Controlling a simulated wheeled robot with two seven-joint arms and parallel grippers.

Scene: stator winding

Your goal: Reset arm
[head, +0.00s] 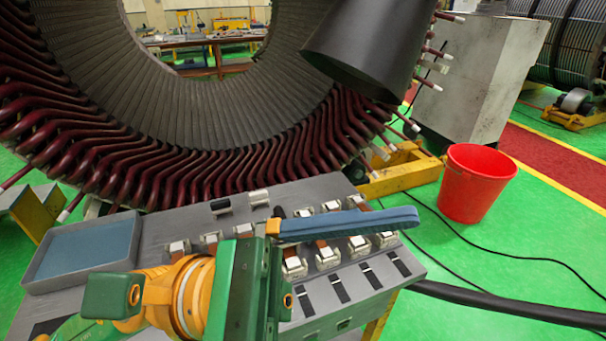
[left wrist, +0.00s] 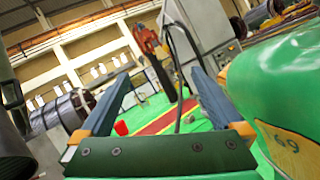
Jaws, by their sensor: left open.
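My left gripper (head: 345,222) reaches in from the lower left of the head view, over the grey workbench (head: 205,222). Its blue fingers point right and overlap edge-on. In the left wrist view, the two blue fingers (left wrist: 160,75) stand wide apart with nothing between them. My left arm hides part of the bench front. I cannot make out my right gripper in either view.
A large stator (head: 225,110) with dark red windings stands behind the bench. Small clamp-like parts and a blue-grey tray (head: 85,245) are on the bench. A black cylinder (head: 365,45) hangs at upper right. A red bucket (head: 475,185) stands on the green floor.

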